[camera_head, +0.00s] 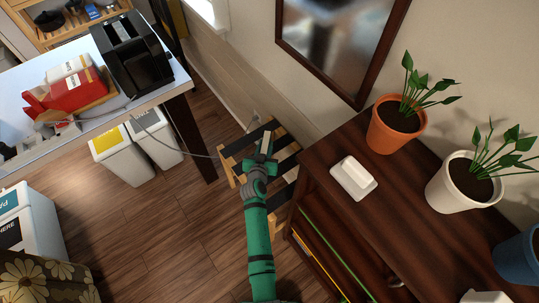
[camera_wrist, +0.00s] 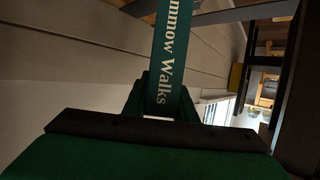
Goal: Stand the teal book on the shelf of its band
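My gripper (camera_head: 264,150) is shut on the teal book (camera_wrist: 172,60). In the wrist view the book's spine, with white lettering ending in "Walks", rises between the two fingers; the rest of it is hidden or out of frame. In the head view, only a thin edge shows at the gripper's tip. The gripper is over a slatted wooden rack; whether the book touches the rack cannot be told. The dark wooden shelf unit (camera_head: 318,153) stands to the right, apart from the gripper. A green band (camera_head: 336,254) and a yellow band (camera_head: 318,271) run along its open side.
On the unit's top are a white dish (camera_head: 353,178) and potted plants in orange (camera_head: 394,135), white (camera_head: 452,190) and blue pots. The slatted rack (camera_head: 287,165) stands by the wall. A cluttered table (camera_head: 168,91) and white bins (camera_head: 122,163) are left. Floor between is clear.

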